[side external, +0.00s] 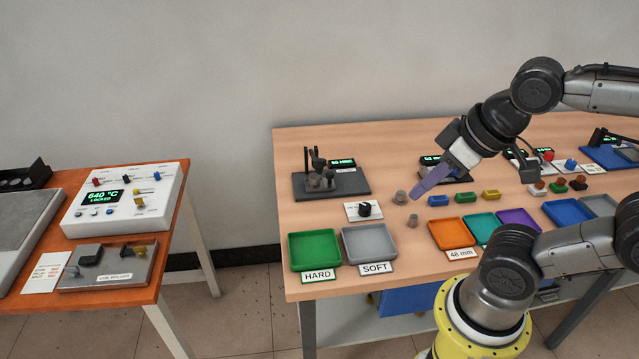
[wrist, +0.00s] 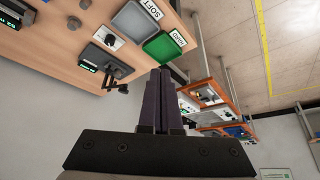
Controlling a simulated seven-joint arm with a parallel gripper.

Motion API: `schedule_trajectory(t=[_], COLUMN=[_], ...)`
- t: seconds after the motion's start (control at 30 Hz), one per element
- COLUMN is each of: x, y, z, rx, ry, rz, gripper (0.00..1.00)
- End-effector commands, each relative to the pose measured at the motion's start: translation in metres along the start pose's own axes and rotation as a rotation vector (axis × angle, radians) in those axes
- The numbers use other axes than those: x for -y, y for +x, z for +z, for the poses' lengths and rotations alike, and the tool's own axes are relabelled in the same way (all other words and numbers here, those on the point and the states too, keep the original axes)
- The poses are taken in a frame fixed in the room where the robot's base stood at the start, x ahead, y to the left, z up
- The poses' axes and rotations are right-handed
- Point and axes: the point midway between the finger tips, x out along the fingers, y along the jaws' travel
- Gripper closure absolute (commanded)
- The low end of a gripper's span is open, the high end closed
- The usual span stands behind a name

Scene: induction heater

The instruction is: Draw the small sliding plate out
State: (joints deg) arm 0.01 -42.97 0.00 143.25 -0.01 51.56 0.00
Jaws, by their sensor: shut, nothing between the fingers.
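No part is clearly recognisable as the small sliding plate. One flat grey unit (side external: 110,277) on the orange bench at left carries a black block (side external: 91,254), a brass-coloured knob (side external: 139,251) and a small label. Whether any of its parts slides cannot be told at this size. My gripper (side external: 414,197) is shut and empty, with its purple fingers slanting down over the wooden table, far right of that unit. In the wrist view the closed fingers (wrist: 160,74) point toward the green tray, and the orange bench shows small beyond them.
A white control box (side external: 125,199) reading 640 °C, LOCKED stands behind the grey unit. The wooden table holds a green HARD tray (side external: 315,249), a grey SOFT tray (side external: 369,243) and a dark fixture (side external: 331,184). A floor gap (side external: 240,275) separates the tables.

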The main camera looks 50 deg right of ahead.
Motion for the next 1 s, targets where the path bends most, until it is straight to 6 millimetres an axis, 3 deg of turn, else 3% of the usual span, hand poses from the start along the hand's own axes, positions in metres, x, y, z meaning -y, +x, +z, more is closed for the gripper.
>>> schedule_trajectory(t=[0.37,0.57,0.63,0.8,1.0], x=[0.0,0.0,0.0,-0.004,-0.019], y=[0.0,-0.005,-0.016,-0.034,-0.033], z=[0.0,-0.002,-0.016,-0.065,-0.132], rx=[0.0,0.005,-0.017,-0.007,0.049], ry=[0.0,-0.053,-0.082,-0.141,-0.175], rz=[0.0,0.0,0.001,0.01,0.027], gripper=[1.0,0.66,0.57,0.57,0.57])
